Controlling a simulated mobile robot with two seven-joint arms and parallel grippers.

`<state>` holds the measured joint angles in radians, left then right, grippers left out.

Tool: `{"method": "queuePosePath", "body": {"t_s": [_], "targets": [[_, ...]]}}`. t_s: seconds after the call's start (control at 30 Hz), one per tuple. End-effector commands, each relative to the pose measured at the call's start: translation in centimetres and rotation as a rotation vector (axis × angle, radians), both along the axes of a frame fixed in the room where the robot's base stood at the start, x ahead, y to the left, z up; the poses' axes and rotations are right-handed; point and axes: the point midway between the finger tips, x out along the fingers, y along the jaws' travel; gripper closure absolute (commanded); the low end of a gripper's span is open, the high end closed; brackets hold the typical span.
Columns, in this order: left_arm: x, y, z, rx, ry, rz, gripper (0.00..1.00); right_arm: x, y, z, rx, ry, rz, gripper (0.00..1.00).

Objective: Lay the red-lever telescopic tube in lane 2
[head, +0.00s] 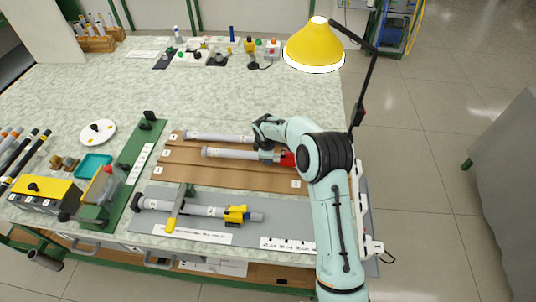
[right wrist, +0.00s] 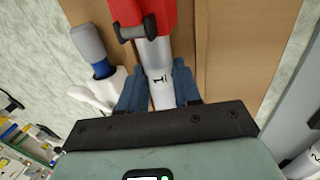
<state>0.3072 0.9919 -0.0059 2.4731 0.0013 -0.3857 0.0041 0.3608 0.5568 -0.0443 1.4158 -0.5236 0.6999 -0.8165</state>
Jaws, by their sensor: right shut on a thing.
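The red-lever telescopic tube (head: 232,153) is grey, with its red lever (head: 287,159) at the right end. It lies along or just above the brown laned board (head: 215,179); I cannot tell whether it touches. My right gripper (head: 265,154) is shut around the tube beside the lever. In the right wrist view the fingers (right wrist: 160,88) flank the grey tube, which has a black mark like a 1, and the red lever (right wrist: 150,12) is just beyond them. Another grey tube (head: 215,137) lies in the rear lane. The lane labels are too small to read surely. My left gripper is out of view.
A grey tube with a yellow lever (head: 237,214) lies on the grey mat (head: 285,225) in front of the board. A green fixture (head: 125,170) stands to the left. A yellow lamp (head: 314,45) hangs over the back right.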

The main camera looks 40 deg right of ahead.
Motion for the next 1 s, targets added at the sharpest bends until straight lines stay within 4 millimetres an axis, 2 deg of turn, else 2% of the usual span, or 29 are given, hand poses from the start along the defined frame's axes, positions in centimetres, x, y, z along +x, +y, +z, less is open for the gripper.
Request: {"method": "queuePosePath", "body": {"t_s": [0.7, 0.73, 0.8, 1.0], "targets": [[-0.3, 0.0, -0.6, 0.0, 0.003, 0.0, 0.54, 0.0, 0.0, -1.0, 0.0, -0.001, 0.0, 0.85], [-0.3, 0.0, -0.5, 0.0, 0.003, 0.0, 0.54, 0.0, 0.0, -1.0, 0.0, -0.001, 0.0, 0.61], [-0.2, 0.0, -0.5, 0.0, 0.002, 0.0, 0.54, 0.0, 0.0, -0.9, 0.0, -0.001, 0.0, 0.38], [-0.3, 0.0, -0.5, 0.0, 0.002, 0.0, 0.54, 0.0, 0.0, -1.0, 0.0, 0.002, 0.001, 0.38]]}}
